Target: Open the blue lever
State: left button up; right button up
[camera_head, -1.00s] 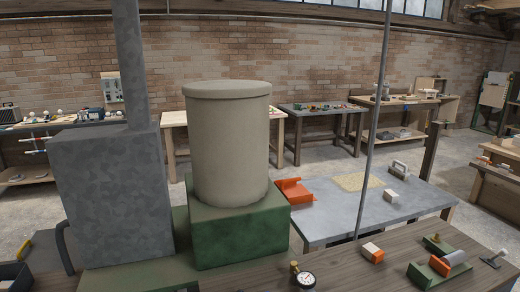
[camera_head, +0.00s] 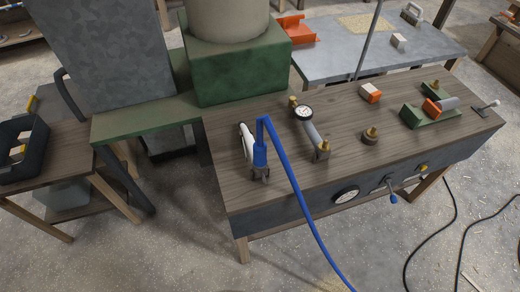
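A small lever with a blue tip (camera_head: 393,197) sticks out from the dark front panel of the wooden workbench, between a round gauge and a brass fitting. Its blue end points down and outward. A blue hose (camera_head: 290,182) rises from a blue and white tool or fitting (camera_head: 260,154) on the bench top, bends over and hangs past the front edge to the floor. Neither of my grippers shows in the head view.
The workbench (camera_head: 340,115) carries a pressure gauge (camera_head: 303,112), brass fittings and a green and orange block (camera_head: 430,112). A white-faced gauge (camera_head: 346,194) sits in its front panel. Black cables (camera_head: 440,225) lie on the floor at right. Floor in front is otherwise open.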

aim_at(393, 199)
jog(key=z, duration=1.5)
